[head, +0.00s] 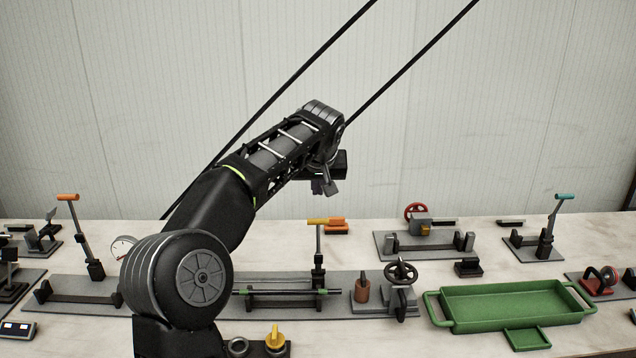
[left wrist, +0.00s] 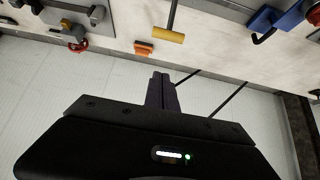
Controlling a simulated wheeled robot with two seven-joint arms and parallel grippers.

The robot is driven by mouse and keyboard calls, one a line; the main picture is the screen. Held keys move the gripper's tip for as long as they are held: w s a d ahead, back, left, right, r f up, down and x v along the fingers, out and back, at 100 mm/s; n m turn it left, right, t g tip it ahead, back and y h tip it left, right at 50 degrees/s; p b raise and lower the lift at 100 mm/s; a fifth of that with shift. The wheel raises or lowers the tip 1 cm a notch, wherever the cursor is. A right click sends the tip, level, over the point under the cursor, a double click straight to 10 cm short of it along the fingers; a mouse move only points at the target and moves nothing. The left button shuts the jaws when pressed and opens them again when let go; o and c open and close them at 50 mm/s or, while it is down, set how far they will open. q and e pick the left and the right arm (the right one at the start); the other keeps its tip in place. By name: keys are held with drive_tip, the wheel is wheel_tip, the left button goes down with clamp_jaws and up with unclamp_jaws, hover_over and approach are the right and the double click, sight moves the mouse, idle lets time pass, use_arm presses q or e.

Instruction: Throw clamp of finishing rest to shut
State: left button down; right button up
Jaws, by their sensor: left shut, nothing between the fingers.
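Several upright clamp levers stand on the bench, and no label shows which belongs to the finishing rest. The yellow-handled lever (head: 318,250) stands upright at mid-bench, by a dark rod (head: 285,292) with green on it; its yellow handle (left wrist: 168,35) also shows in the left wrist view. An orange-handled lever (head: 82,232) is at the left and a teal-handled lever (head: 552,222) at the right; both lean a little. My left gripper (head: 325,188) is shut and empty, raised above and behind the yellow handle, apart from it. It also shows in the left wrist view (left wrist: 160,78). My right gripper is out of view.
An orange block (head: 336,226) lies behind the yellow lever. A black handwheel (head: 400,272), a red-wheeled fixture (head: 418,222) and a green tray (head: 510,302) are to the right. My left arm hides part of the bench at left. The air around the gripper is clear.

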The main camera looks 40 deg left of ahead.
use_arm(q)
wheel_tip(320, 180, down, 6)
drive_tip(key=shift+w+a+f+p, duration=0.1)
drive_tip(key=shift+f+p, duration=0.1)
drive_tip(key=shift+p, duration=0.7)
